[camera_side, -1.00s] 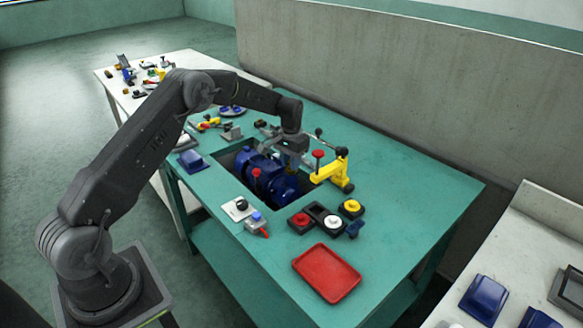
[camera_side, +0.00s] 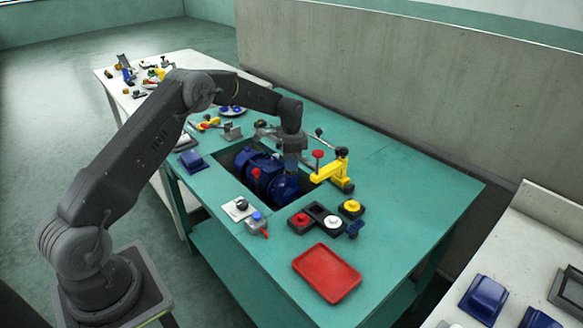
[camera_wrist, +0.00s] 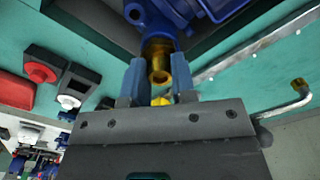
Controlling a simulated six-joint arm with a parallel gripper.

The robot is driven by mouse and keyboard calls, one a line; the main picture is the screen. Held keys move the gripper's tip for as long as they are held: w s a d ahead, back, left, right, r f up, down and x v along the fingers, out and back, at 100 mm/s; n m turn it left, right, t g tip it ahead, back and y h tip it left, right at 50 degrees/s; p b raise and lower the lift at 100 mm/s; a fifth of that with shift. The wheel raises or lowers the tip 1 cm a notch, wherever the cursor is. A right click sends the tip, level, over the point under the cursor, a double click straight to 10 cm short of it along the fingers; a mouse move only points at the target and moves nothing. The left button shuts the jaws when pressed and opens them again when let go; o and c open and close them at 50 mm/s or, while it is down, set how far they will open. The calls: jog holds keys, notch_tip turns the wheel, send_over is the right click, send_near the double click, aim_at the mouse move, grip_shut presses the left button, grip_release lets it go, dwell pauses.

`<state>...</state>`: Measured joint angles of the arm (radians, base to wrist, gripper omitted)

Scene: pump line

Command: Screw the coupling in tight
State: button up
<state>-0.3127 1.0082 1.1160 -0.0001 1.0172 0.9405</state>
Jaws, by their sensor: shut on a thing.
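In the wrist view, a brass-yellow coupling (camera_wrist: 159,68) sits between my two grey-blue fingers, its far end up against the blue pump (camera_wrist: 165,14). My gripper (camera_wrist: 160,82) is shut on the coupling. In the side view, my gripper (camera_side: 291,168) points down over the right end of the blue pump (camera_side: 262,178), which lies in the dark recess of the green table. The coupling is hidden there. The pictures do not show how deep the thread is in.
A yellow clamp with a red knob (camera_side: 330,172) stands close right of my gripper. Red, white and yellow round parts in black holders (camera_side: 325,216) and a red tray (camera_side: 327,273) are in front. A bent metal rod (camera_wrist: 285,112) is at the right in the wrist view.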

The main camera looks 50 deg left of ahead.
jog(key=shift+m, duration=0.4)
jog(key=m, duration=0.5)
jog(key=shift+m, duration=1)
jog(key=m, duration=0.3)
jog(key=shift+f+m, duration=0.1)
jog(key=shift+m, duration=0.2)
jog(key=m, duration=0.3)
jog(key=shift+m, duration=0.3)
